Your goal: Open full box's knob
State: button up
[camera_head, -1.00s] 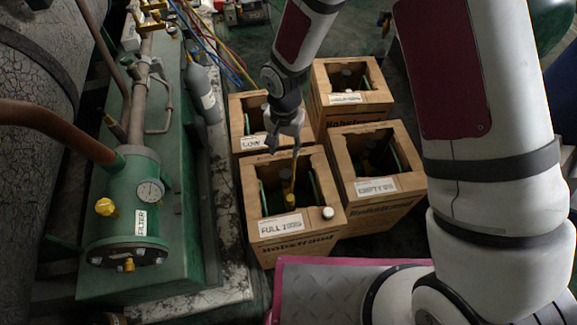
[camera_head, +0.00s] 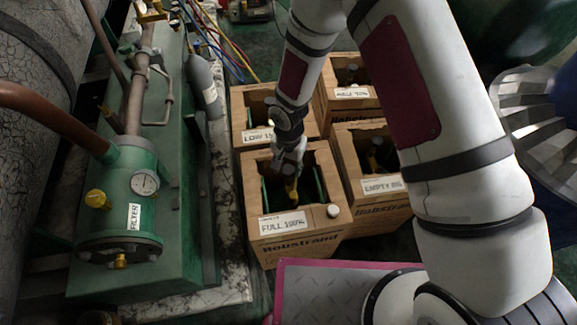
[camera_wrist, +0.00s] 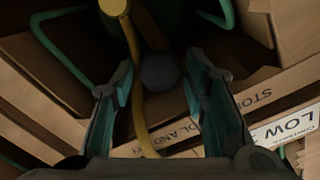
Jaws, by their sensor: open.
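The full box (camera_head: 300,242) is an open-topped brown carton with a "FULL 100%" label, front and centre in the head view. Inside it are green handles and a yellow hose with a yellow fitting (camera_head: 292,190). My gripper (camera_head: 290,172) points down into its opening, hiding part of the inside. In the wrist view my gripper (camera_wrist: 158,92) is open, with a dark roundish knob-like piece (camera_wrist: 158,72) showing between its fingers. I cannot tell whether they touch it. The yellow hose (camera_wrist: 134,60) runs beside the left finger, up to a yellow fitting (camera_wrist: 114,6).
The low box (camera_head: 256,136) stands behind, the empty box (camera_head: 380,186) to the right, another carton (camera_head: 350,93) at back right. A white cap (camera_head: 333,211) sits on the full box's front right corner. A green filter tank (camera_head: 122,215) and grey bottle (camera_head: 201,85) stand left.

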jog(key=shift+c, duration=0.6)
jog(key=c, duration=0.7)
jog(key=shift+c, duration=0.2)
